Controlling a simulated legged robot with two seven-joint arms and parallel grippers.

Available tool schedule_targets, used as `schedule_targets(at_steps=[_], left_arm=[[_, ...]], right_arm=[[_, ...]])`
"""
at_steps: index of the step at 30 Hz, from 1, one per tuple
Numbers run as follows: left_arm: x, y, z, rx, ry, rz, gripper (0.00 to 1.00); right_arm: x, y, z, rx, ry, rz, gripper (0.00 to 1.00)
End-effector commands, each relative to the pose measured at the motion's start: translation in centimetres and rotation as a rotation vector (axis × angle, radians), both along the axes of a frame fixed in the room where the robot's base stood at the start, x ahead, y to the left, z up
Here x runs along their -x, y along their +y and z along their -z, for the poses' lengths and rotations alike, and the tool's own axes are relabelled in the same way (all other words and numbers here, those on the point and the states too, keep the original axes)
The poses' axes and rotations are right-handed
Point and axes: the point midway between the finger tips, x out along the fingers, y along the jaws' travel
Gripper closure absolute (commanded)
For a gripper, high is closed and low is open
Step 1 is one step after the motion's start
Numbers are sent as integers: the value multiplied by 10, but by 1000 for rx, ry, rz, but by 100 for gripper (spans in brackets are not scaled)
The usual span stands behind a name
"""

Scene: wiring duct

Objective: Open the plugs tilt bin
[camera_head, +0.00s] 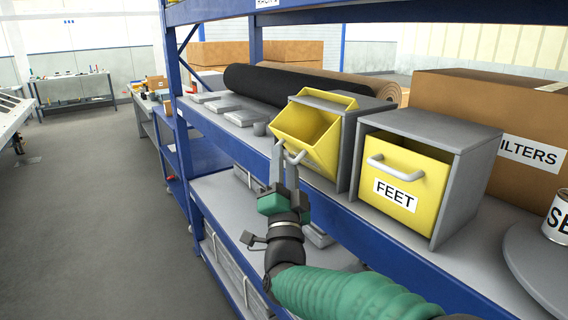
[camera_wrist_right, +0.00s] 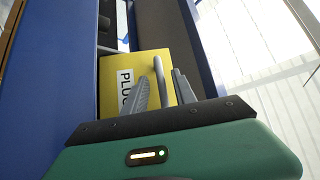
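The plugs tilt bin (camera_head: 310,130) is a yellow drawer in a grey housing on the shelf. It is tilted forward, with its open top and inside showing in the head view. In the right wrist view its yellow front (camera_wrist_right: 112,72) shows part of a "PLUG" label and a grey handle (camera_wrist_right: 158,75). My right gripper (camera_head: 285,165) is at the handle, below and in front of the bin. Its fingers (camera_wrist_right: 166,85) stand apart on either side of the handle bar, with a small gap showing. My left gripper is not in view.
A second yellow bin labelled FEET (camera_head: 405,180) sits closed to the right. A cardboard box (camera_head: 470,105) and a round grey tray (camera_head: 530,265) are further right. A black roll (camera_head: 290,88) lies behind. The blue shelf edge (camera_head: 350,235) runs under the bins. The floor at left is clear.

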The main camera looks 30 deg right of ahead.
Motion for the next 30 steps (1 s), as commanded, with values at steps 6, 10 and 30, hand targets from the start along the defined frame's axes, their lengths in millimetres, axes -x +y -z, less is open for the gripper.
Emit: schedule_targets(at_steps=[6,10,30], left_arm=[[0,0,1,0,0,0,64],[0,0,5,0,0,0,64],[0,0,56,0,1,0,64]], right_arm=[[3,2,3,0,0,-2,67],[18,11,15,-1,1,-2,67],[123,69,92,0,-1,1,67]])
